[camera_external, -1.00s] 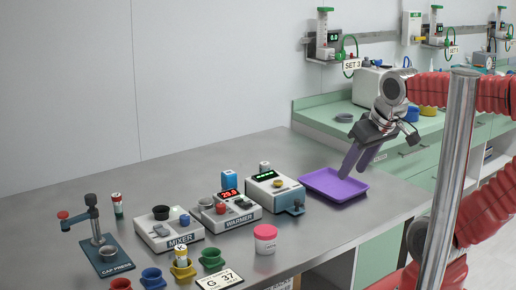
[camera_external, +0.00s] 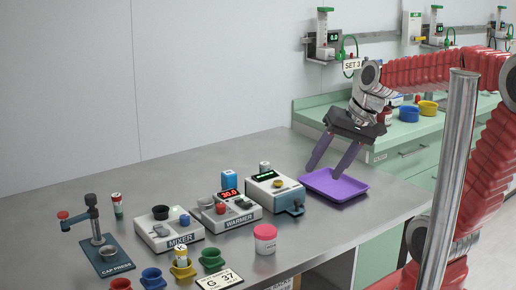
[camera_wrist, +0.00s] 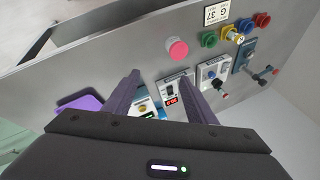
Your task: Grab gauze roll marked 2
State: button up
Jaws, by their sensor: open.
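No gauze roll with a readable 2 shows. Small white cylinders that could be rolls stand on the steel bench: one with red and green bands (camera_external: 117,205) by the cap press, one (camera_external: 182,253) in a yellow cup, and one (camera_external: 265,167) behind the display device. Their marks are too small to read. My gripper (camera_external: 324,172) is open and empty, fingers pointing down, by the purple tray (camera_external: 330,190). In the wrist view my gripper (camera_wrist: 160,77) spreads its two fingers in front of the bench devices; the tray (camera_wrist: 82,103) lies to the left.
The warmer (camera_external: 228,212), mixer (camera_external: 170,232), cap press (camera_external: 107,257) and a display device (camera_external: 272,190) stand in a row. A pink-lidded jar (camera_external: 265,239), coloured cups and a G 37 card (camera_external: 219,280) are near the front edge.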

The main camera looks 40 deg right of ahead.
jog(key=w+d+f+m+t+y, duration=0.1)
jog(key=w+d+f+m+y, duration=0.1)
jog(key=w+m, duration=0.65)
jog(key=w+d+f+m+t+y, duration=0.1)
jog(key=w+d+f+m+y, duration=0.3)
jog(key=w, duration=0.7)
jog(key=w+d+f+m+t+h, duration=0.1)
jog(key=w+d+f+m+t, duration=0.1)
jog(key=w+d+f+m, duration=0.1)
jog(key=w+d+f+m+t+h, duration=0.1)
jog(key=w+d+f+m+t, duration=0.1)
jog(key=w+d+m, duration=0.4)
jog(key=w+d+f+m+t+h, duration=0.2)
jog(key=w+d+f+m, duration=0.2)
jog(key=d, duration=0.3)
jog(key=shift+w+f+m, duration=0.25)
jog(key=shift+f+m, duration=0.1)
jog(key=shift+m, duration=0.3)
send_near(265, 169)
jog(key=w, duration=0.2)
jog(key=shift+w+d+f, duration=0.15)
jog(key=shift+w, duration=0.35)
